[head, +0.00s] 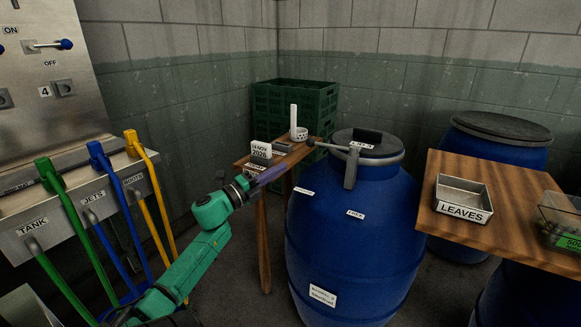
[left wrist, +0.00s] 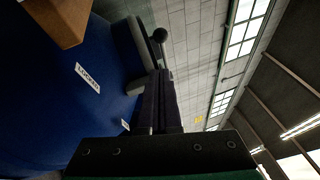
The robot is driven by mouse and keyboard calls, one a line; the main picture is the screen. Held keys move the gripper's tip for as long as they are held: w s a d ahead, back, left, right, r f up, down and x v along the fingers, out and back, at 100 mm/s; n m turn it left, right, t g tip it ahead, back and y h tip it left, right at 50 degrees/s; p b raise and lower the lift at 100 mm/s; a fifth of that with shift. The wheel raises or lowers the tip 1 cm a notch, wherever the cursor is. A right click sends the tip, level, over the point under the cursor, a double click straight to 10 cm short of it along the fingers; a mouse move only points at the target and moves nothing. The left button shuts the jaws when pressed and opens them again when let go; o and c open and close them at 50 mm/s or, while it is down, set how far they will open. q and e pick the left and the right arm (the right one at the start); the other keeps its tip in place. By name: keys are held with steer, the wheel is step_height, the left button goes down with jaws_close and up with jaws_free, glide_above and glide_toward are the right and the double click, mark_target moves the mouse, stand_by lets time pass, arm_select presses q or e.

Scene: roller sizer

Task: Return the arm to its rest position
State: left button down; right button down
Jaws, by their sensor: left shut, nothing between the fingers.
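My left arm (head: 205,240), green, reaches in from the lower left in the head view. Its gripper (head: 272,174), with dark purplish fingers, points right toward the blue barrel (head: 350,255), in front of the small wooden table. In the left wrist view the two dark fingers (left wrist: 160,95) lie together, shut, with nothing between them. I cannot tell whether the fingers touch the barrel. My right gripper is not in view.
A wooden table (head: 310,148) holds a date block (head: 261,150) and a white holder (head: 298,134). A green crate (head: 290,100) stands behind. Coloured levers (head: 110,180) are at left. At right, a wooden table (head: 460,170) bears a LEAVES tray (head: 463,197).

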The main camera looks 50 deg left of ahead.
arm_select(q)
steer(key=shift+w+f, duration=0.1)
steer(key=shift+f, duration=0.1)
stand_by(0.4)
steer(key=s+a+f+n+g+y, duration=0.15)
steer(key=f+n, duration=0.25)
steer(key=f, duration=0.6)
steer(key=s+f+n+g+y, duration=0.1)
steer(key=f+n+g+y, duration=0.15)
steer(key=f, duration=0.65)
steer(key=s+f+n+g+y, duration=0.15)
steer(key=f+n, duration=0.35)
steer(key=f, duration=0.5)
steer(key=s+d+f+n+g+h, duration=0.1)
steer(key=s+d+f+n+g, duration=0.2)
steer(key=f, duration=0.7)
steer(key=s+d+f+n+g+h, duration=0.1)
steer(key=s+d+f+g, duration=0.4)
steer(key=f, duration=0.5)
steer(key=s+d+f+n+g+h, duration=0.1)
steer(key=s+d+f+g, duration=0.2)
steer(key=s+d+f, duration=0.65)
steer(key=s+d+f+n+g+h, duration=0.25)
steer(key=s+d+f, duration=0.35)
steer(key=s+d, duration=0.6)
step_height(320, 180, up, 16)
steer(key=s+p, duration=0.1)
steer(key=p, duration=1.5)
steer(key=shift+a+m+y, duration=0.3)
steer(key=shift+y, duration=0.1)
